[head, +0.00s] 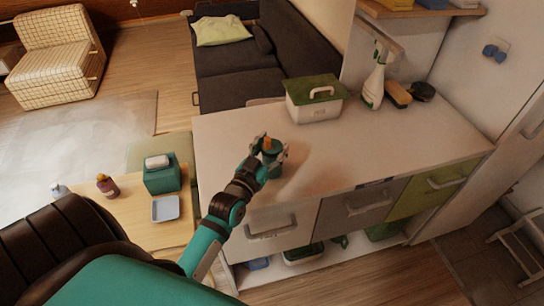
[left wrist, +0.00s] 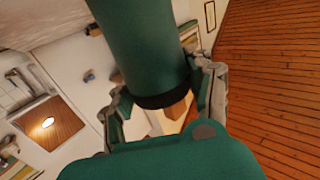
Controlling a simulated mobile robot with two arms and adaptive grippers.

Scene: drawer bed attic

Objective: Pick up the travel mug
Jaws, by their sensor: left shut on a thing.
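The travel mug is a dark green cylinder with a black band and a small orange-brown part at its top. In the left wrist view the mug (left wrist: 142,45) fills the upper middle, between the two fingers. My left gripper (left wrist: 165,95) is shut on it, with one finger on each side. In the head view the gripper (head: 268,150) is at the left part of the white counter. Only a little of the mug shows there, with its orange-brown part on top. I cannot tell whether its base touches the counter. My right gripper is not in view.
A white box with a green lid (head: 315,98), a spray bottle (head: 374,82) and a brush (head: 398,94) stand at the counter's back. The counter's middle (head: 390,135) is clear. A low wooden table (head: 130,225) at left holds a teal tissue box (head: 162,177) and a tray (head: 166,209).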

